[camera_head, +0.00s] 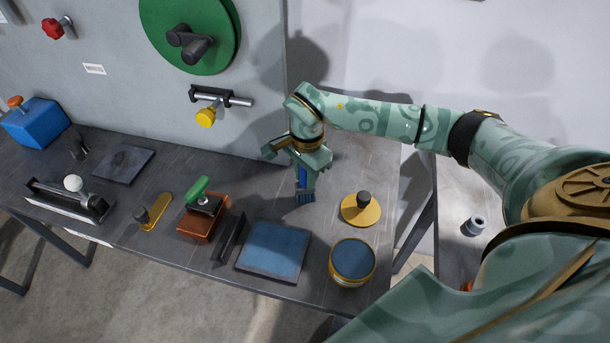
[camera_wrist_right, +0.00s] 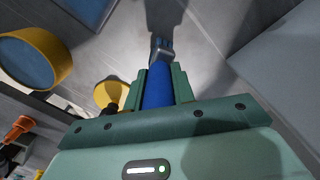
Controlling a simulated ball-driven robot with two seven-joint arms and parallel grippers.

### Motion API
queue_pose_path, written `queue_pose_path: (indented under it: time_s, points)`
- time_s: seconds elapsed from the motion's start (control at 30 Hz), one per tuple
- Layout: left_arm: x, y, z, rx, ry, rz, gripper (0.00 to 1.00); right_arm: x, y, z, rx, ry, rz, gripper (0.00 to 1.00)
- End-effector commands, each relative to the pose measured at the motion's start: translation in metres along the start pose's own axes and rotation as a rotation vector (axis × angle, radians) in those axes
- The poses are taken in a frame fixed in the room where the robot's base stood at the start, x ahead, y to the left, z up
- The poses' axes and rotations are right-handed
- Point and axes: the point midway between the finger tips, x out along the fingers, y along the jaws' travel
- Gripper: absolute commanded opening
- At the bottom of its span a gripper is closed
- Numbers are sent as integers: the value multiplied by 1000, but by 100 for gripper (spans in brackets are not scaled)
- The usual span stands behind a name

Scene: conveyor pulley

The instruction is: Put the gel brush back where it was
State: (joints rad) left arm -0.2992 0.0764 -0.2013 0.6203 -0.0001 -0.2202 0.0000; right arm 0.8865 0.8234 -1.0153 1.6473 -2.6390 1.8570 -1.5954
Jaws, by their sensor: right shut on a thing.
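The gel brush (camera_head: 304,183) has a blue handle and is held upright in my right gripper (camera_head: 305,172), which is shut on it. Its lower end is at or just above the dark table top; I cannot tell whether it touches. In the right wrist view the blue handle of the brush (camera_wrist_right: 158,85) sits between the two green fingers of my right gripper (camera_wrist_right: 160,82), with its grey end pointing away. My left gripper is not in view.
A blue-topped square pad (camera_head: 273,250), a yellow-rimmed round tin (camera_head: 352,262) and a yellow disc with a dark knob (camera_head: 361,209) surround the brush. An orange block with a green handle (camera_head: 203,217) stands left. The wall panel (camera_head: 130,105) rises behind.

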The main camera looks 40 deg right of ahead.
Motion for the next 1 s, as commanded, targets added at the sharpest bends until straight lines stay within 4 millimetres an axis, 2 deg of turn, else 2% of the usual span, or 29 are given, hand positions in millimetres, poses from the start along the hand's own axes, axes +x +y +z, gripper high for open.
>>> queue_pose_path:
  time_s: [0.27,0.3,0.33,0.37,0.63,0.73,0.87,1.0]
  points:
    - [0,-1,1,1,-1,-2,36,2,0,0,-1,1,0,2]
    - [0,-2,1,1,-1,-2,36,1,0,0,-1,0,0,36]
    - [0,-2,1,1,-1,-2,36,1,0,0,-1,0,0,44]
    - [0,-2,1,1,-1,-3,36,1,0,0,-1,0,0,47]
    - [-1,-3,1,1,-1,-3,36,0,0,0,0,0,-1,47]
    - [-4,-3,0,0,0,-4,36,-9,0,0,0,1,-3,47]
    - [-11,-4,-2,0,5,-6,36,-36,-1,-1,-1,3,-7,47]
    - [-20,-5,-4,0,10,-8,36,-71,-1,-1,0,2,-7,47]
